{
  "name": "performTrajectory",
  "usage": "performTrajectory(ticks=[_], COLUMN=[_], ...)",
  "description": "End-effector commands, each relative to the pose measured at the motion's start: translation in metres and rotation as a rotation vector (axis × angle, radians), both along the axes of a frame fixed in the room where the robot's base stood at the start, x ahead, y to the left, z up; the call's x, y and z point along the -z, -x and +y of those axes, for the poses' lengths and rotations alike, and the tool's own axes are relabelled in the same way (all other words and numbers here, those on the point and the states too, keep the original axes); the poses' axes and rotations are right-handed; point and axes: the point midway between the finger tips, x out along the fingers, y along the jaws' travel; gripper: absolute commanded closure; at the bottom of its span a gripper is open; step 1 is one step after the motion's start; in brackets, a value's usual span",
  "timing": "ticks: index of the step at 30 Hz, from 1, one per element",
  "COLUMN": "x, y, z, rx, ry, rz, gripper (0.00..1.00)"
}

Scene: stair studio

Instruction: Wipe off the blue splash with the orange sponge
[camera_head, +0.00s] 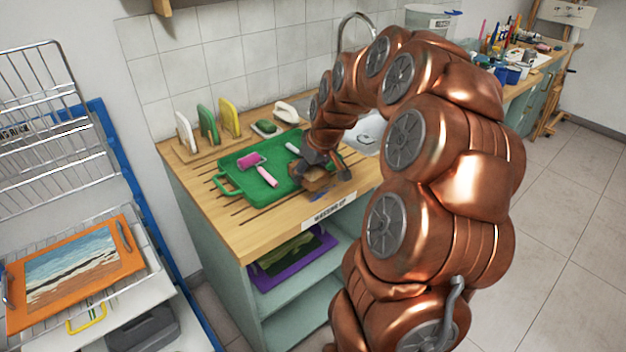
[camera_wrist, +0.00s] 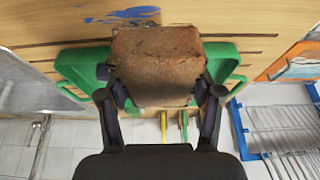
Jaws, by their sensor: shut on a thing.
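My gripper (camera_head: 322,165) is shut on the orange-brown sponge (camera_head: 313,181), low over the front part of the wooden counter. In the wrist view the sponge (camera_wrist: 158,62) sits squarely between the two fingers of my gripper (camera_wrist: 160,88). The blue splash (camera_wrist: 133,14) lies on the wood at the top of the wrist view, just beyond the sponge's edge. In the head view a small part of the splash (camera_head: 318,196) shows in front of the sponge. Whether the sponge touches the counter is hard to tell.
A green tray (camera_head: 232,168) with a pink roller (camera_head: 262,172) lies left of my gripper. The sink (camera_head: 368,133) is to the right. A drying rack (camera_head: 75,225) stands left of the counter.

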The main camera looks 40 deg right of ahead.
Motion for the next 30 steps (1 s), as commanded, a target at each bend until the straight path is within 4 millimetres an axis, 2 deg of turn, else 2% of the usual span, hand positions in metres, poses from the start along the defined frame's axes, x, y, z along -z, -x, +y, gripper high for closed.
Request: performTrajectory(ticks=[8,26,29,30], x=[0.012,0.067,0.083,0.077], y=[0.0,0.002,0.002,0.001], z=[0.001,-0.001,-0.002,-0.005], rx=[-0.001,0.003,0.004,0.005], ry=[-0.002,-0.003,-0.003,0.0], rz=[0.0,0.004,0.003,-0.001], gripper=[0.68,0.68,0.68,0.67])
